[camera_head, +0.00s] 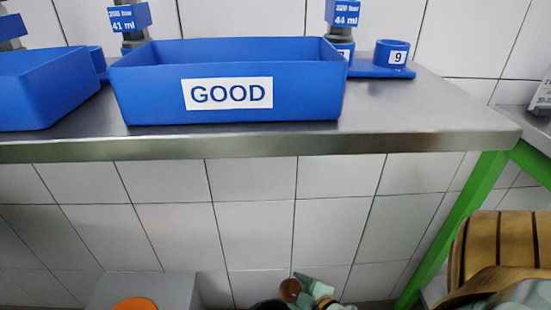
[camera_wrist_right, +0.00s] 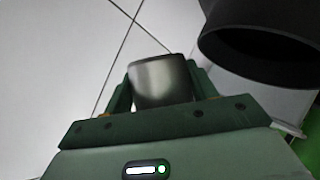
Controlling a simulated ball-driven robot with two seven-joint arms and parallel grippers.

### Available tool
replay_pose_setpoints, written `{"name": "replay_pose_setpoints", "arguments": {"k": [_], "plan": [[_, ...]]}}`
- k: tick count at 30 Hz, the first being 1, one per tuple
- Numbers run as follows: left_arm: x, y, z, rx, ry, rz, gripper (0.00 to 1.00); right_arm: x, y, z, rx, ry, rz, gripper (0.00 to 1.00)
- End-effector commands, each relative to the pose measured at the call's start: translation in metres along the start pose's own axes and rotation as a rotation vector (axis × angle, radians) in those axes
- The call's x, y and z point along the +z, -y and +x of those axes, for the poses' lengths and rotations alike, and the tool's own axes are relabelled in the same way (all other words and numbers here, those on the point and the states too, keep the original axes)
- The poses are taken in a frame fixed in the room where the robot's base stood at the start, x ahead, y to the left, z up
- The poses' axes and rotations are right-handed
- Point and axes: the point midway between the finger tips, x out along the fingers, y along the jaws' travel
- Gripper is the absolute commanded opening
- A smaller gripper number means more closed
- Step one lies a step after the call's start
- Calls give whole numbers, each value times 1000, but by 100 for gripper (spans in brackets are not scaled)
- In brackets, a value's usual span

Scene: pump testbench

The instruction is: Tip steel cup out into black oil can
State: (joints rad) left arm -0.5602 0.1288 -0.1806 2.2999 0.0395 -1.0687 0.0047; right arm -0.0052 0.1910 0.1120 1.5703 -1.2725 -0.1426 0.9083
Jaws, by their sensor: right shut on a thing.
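My right gripper (camera_wrist_right: 160,90) is shut on the steel cup (camera_wrist_right: 160,80), which shows as a shiny grey cylinder between the green fingers. In the head view, the right gripper (camera_head: 304,287) is low at the bottom edge, and the steel cup (camera_head: 289,289) looks like a small brownish round there. The black oil can (camera_wrist_right: 265,45) has its dark round opening in the upper right of the wrist view, beside the cup and apart from it in the picture. In the head view only a dark sliver of the can (camera_head: 269,305) shows. The cup's inside is hidden. My left gripper is out of view.
A steel table (camera_head: 420,118) with green legs (camera_head: 455,220) stands ahead. A blue bin marked GOOD (camera_head: 150,98) and another blue bin (camera_head: 45,90) stand on it. A grey box (camera_head: 165,288) with an orange thing (camera_head: 135,303) is low at the left.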

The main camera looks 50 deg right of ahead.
Motion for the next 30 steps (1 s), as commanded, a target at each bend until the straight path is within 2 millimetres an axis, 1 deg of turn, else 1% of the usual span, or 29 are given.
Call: {"name": "replay_pose_setpoints", "arguments": {"k": [1,3,5,8,9,11,19,27,30], "plan": [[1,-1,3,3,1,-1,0,1,3,1,11,7,-25,32],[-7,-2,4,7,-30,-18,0,6,8,3,29,20,-66,32],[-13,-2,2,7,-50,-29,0,6,10,4,46,26,-94,32],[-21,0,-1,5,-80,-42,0,2,9,4,74,29,-137,32],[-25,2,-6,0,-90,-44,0,-1,6,2,84,29,-150,32],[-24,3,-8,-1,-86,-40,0,-3,4,1,96,32,-168,32],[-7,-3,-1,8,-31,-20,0,-2,4,0,123,44,-222,32],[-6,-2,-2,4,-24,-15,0,-4,3,-1,141,51,-256,32],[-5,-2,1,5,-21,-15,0,-2,5,0,150,56,-273,32]]}}
